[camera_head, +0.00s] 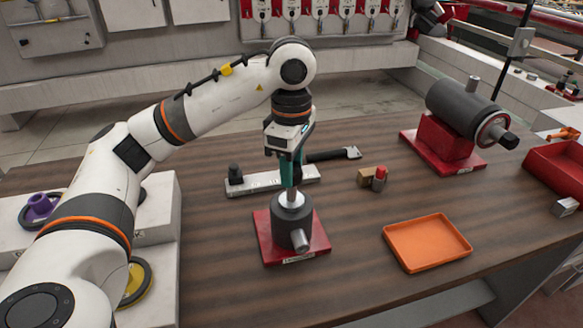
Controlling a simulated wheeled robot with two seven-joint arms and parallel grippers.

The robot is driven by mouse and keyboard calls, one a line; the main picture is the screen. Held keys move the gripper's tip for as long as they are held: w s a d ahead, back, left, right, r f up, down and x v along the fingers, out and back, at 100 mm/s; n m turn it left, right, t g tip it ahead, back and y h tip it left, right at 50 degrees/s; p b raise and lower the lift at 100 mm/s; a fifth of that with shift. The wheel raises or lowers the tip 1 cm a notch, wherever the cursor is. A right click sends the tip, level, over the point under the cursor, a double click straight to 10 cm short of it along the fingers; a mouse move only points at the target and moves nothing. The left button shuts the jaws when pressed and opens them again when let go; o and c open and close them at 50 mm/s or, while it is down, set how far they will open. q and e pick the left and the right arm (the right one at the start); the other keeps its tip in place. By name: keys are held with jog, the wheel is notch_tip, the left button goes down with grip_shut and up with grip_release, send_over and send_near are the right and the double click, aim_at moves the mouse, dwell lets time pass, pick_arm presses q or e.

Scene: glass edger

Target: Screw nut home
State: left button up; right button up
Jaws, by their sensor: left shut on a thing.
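My left gripper (291,178) points straight down over a grey cylindrical fixture (291,225) on a red base plate (266,240). Its teal fingers are shut at the top of the fixture, around the nut, which is mostly hidden between them. A pale round collar shows just below the fingertips, on top of the grey body. A short stub sticks out of the fixture's front. I cannot tell how far down the nut sits. My right gripper is not in view.
An orange tray (428,244) lies to the right. Behind the fixture are a grey bar (260,183) with a black knob, a dark-handled tool (333,154) and small red-and-tan blocks (372,178). A motor-like cylinder (465,108) on a red stand and a red bin (560,172) stand at right.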

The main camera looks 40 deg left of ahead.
pick_arm(q)
jog(key=shift+m, duration=1)
jog(key=o, duration=1.1)
jog(key=shift+c, duration=0.9)
